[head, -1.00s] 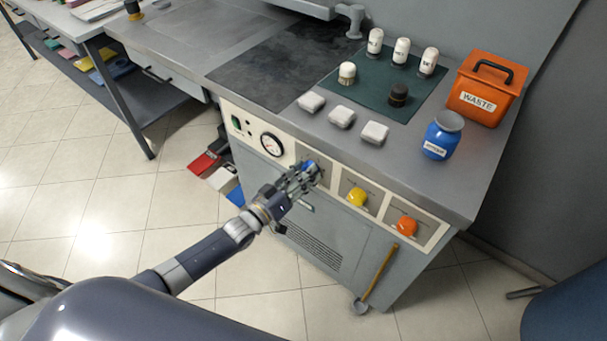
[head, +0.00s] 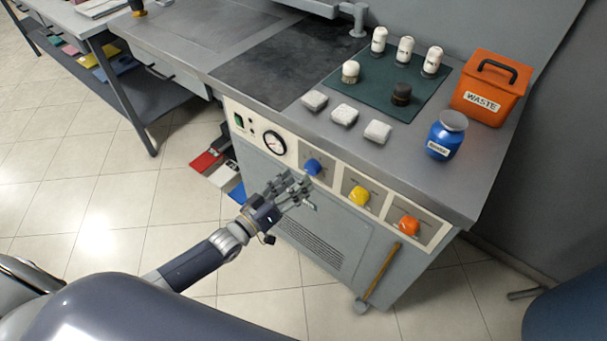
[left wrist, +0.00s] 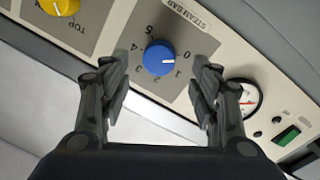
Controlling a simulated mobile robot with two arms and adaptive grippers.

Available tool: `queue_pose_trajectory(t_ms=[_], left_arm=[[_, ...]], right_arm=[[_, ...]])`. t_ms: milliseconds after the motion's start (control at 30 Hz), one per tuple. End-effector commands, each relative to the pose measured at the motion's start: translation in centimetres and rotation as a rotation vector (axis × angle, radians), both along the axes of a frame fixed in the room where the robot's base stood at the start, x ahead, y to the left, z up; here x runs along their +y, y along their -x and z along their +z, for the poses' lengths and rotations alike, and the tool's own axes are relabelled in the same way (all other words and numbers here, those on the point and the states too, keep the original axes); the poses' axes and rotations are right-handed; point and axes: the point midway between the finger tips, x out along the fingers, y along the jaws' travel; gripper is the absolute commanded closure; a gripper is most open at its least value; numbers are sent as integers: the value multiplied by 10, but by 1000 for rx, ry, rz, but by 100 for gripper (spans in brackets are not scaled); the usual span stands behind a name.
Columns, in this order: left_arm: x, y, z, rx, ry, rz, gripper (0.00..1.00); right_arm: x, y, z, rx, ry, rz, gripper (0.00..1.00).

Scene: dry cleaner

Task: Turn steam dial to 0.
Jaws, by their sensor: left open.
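The steam dial is a round blue knob (head: 313,166) on the front panel of the cabinet, left of a yellow knob. In the left wrist view the blue knob (left wrist: 158,58) sits under the label STEAM BAR, with a printed scale from 0 to 5. Its white mark points between 0 and 1, nearer 0. My left gripper (head: 299,188) is open and empty, just in front of and below the blue knob. In the left wrist view its fingers (left wrist: 162,78) are spread on both sides of the knob, apart from it. My right gripper is not in view.
Yellow (head: 359,196) and orange (head: 408,226) knobs are to the right, a pressure gauge (head: 274,144) to the left. Bottles, white blocks and an orange waste bin (head: 488,88) stand on the counter.

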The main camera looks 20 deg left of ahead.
Motion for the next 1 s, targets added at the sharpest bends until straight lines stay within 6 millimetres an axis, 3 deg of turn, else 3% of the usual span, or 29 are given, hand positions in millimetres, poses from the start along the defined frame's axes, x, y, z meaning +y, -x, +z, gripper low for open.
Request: queue_pose_trajectory(t_ms=[200, 400, 1000], left_arm=[[18, 40, -1, 1, -2, -1, 43], [27, 60, -1, 0, 0, 0, 43], [30, 66, -1, -1, 0, 0, 43]], right_arm=[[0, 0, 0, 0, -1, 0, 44], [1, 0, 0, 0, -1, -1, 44], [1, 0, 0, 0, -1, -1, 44]])
